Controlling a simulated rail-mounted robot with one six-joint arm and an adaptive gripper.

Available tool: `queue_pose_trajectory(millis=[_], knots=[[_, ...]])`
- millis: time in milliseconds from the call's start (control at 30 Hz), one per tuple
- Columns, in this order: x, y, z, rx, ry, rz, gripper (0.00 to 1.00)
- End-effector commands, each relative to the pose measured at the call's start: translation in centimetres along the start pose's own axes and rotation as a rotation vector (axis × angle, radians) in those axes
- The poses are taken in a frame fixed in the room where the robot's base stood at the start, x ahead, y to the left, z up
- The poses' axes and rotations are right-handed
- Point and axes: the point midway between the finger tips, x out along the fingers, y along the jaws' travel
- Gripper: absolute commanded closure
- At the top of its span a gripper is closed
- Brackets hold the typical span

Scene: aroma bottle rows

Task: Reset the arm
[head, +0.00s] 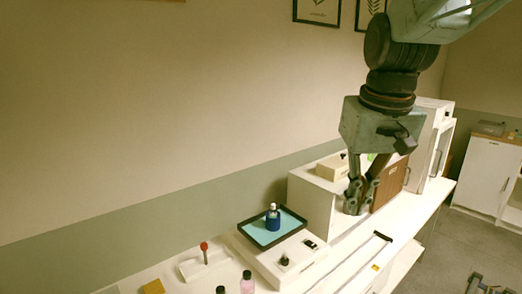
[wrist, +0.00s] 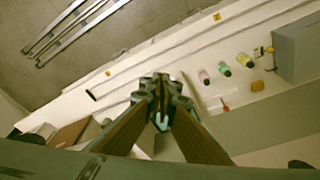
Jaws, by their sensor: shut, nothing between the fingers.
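My gripper (head: 357,207) hangs from the raised arm in the head view, fingers pointing down and shut with nothing between them. It is above the white counter (head: 345,262), to the right of a blue bottle (head: 272,217). That bottle stands upright on a dark-rimmed tray with a teal surface (head: 257,237), apart from my gripper. In the wrist view my gripper (wrist: 162,88) has its fingertips together at the middle. A small light-blue patch shows between the fingers there; I cannot tell what it is.
Pink (wrist: 203,76), green (wrist: 224,69) and yellowish (wrist: 244,60) bottles stand in a row. A red-tipped stick (head: 204,250) and a yellow block (head: 153,287) are at the left. A white box (head: 311,195) and a brown-fronted cabinet (head: 390,186) stand close behind my gripper.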

Motion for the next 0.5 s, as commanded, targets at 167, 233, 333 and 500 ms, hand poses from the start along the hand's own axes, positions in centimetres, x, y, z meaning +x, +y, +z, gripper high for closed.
queue_pose_trajectory(millis=[167,233,333,500], knots=[[-1.1,-0.2,3.1,0.006,0.016,0.001,1.0],[-1.4,-0.2,4.4,0.008,0.021,0.001,1.0],[-1.9,-0.3,6.1,0.012,0.029,0.001,1.0],[-2.5,-0.5,9.0,0.018,0.043,0.002,1.0]])
